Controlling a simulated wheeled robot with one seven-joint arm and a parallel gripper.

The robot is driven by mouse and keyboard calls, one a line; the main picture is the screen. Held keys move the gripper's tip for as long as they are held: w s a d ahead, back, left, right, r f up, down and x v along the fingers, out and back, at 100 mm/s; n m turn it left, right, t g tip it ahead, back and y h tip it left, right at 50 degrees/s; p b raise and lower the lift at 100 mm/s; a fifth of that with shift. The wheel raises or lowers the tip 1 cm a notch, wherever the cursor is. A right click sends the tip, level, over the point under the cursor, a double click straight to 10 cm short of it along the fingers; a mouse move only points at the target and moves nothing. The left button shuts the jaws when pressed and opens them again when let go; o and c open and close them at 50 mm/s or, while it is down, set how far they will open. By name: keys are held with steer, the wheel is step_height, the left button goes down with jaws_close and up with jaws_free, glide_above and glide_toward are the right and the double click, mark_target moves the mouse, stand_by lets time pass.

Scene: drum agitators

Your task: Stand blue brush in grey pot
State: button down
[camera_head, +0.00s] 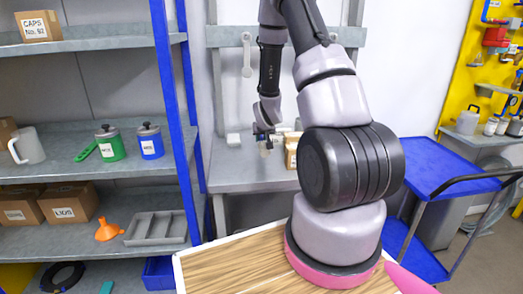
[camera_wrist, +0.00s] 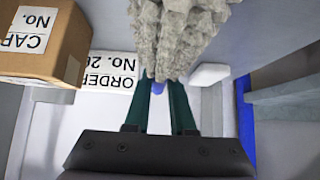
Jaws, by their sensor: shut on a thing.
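My gripper (camera_wrist: 158,95) is shut on the blue brush. A small blue part of the brush (camera_wrist: 157,87) shows between the teal fingers in the wrist view. A shaggy pale grey mass (camera_wrist: 178,35) stands just beyond the fingertips; I cannot tell for sure whether it is the brush's head. In the head view my gripper (camera_head: 265,137) is small, over the back bench, and the brush is hard to make out. A light grey jug-like vessel with a handle (camera_head: 28,147) is on the left shelf. I cannot tell whether it is the grey pot.
The left shelf holds a green pot (camera_head: 110,145) and a blue pot (camera_head: 150,143). A blue cart (camera_head: 425,165) is at right.

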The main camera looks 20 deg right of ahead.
steer(key=shift+f, duration=2.15)
steer(key=c, duration=0.8)
jaws_free()
steer(key=shift+f, duration=0.1)
steer(key=shift+o, duration=0.2)
